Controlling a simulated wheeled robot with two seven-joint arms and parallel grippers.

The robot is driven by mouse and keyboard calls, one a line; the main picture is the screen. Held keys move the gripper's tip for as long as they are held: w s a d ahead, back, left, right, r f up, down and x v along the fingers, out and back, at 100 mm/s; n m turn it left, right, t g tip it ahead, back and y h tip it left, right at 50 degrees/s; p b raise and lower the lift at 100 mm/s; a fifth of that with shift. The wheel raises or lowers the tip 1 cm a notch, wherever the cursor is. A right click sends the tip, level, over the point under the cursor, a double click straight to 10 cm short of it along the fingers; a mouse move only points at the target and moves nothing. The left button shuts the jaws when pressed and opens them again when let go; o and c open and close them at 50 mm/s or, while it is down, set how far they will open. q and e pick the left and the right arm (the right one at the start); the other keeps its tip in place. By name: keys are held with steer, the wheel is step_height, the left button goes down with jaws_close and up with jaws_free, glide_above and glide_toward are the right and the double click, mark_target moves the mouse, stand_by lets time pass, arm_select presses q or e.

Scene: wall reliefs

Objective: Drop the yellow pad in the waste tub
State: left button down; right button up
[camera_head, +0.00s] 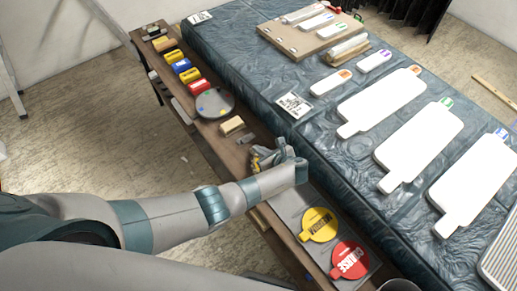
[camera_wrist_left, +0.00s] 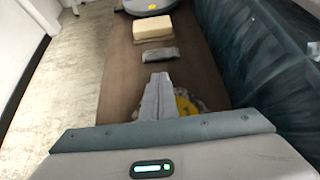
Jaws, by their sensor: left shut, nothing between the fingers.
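A round yellow pad (camera_head: 319,225) with a dark label lies on a grey tray (camera_head: 290,208) at the near end of the narrow bench, beside a red pad (camera_head: 350,259). My left gripper (camera_head: 262,158) is shut and empty, low over the bench, up and left of the yellow pad in the head view. Its closed fingers (camera_wrist_left: 158,95) also show in the left wrist view. A small yellow and grey thing (camera_wrist_left: 187,106) shows behind them; I cannot tell what it is. A grey round rim (camera_head: 400,286), perhaps the waste tub, is cut off at the bottom edge. My right gripper is not in view.
A tan block (camera_head: 232,125), a grey disc (camera_head: 215,103) and several coloured blocks (camera_head: 190,75) line the bench. They lie beyond my left gripper. A blue-grey covered table (camera_head: 330,150) with white paddle-shaped panels (camera_head: 420,145) stands along the right.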

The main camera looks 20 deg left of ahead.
arm_select(q)
steer(key=shift+s+r+p, duration=0.2)
steer(key=shift+s+p, duration=0.05)
steer(key=shift+p, duration=0.25)
steer(key=shift+w, duration=0.1)
steer(key=shift+r, duration=0.15)
steer(key=shift+s+d+r, duration=0.2)
steer(key=shift+d+r, duration=0.15)
steer(key=shift+d, duration=0.05)
steer(key=b+v, duration=0.1)
steer(key=v, duration=1.5)
steer(key=shift+s, duration=0.2)
steer(key=shift+w, duration=0.1)
